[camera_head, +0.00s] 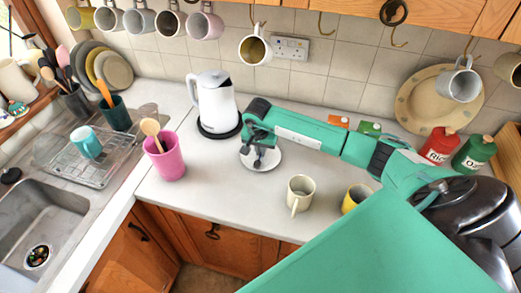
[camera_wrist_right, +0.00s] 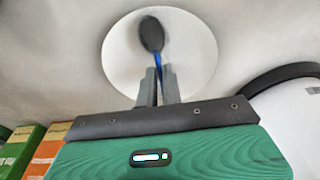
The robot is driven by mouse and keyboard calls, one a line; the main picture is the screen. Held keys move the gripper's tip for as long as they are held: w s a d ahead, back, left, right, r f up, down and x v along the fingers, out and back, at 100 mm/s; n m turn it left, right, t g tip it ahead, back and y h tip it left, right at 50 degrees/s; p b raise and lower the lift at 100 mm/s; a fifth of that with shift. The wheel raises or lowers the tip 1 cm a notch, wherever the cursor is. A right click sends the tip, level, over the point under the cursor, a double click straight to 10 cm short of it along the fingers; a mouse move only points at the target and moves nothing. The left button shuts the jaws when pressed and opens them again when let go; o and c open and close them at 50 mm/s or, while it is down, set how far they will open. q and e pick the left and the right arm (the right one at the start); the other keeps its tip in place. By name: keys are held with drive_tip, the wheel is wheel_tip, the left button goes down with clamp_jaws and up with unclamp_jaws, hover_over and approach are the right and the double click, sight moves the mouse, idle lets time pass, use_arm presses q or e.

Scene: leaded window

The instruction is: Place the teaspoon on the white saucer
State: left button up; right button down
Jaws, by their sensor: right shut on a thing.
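The white saucer (camera_head: 273,160) lies on the worktop in front of the kettle, and it fills the middle of the right wrist view (camera_wrist_right: 197,45). My right gripper (camera_head: 257,154) is over the saucer, fingers pointing down. In the right wrist view the gripper (camera_wrist_right: 161,80) is shut on the teaspoon (camera_wrist_right: 151,34), which has a dark bowl and a blue stretch of handle. The spoon's bowl lies within the saucer's outline there. I cannot tell whether the spoon touches the saucer. In the head view the arm and fingers mostly hide the spoon. My left gripper is not in view.
A white kettle (camera_head: 214,103) stands close behind the saucer. A pink pot (camera_head: 166,158) with a wooden spoon is to the left. A cream mug (camera_head: 300,193) and a yellow mug (camera_head: 355,198) stand to the right. The worktop between pot and cream mug is clear.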

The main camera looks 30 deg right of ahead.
drive_tip(key=shift+f, duration=0.15)
drive_tip(key=c, duration=1.6)
unclamp_jaws()
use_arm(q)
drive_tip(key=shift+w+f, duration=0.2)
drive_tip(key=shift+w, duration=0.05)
use_arm(e)
drive_tip(key=shift+o, duration=0.2)
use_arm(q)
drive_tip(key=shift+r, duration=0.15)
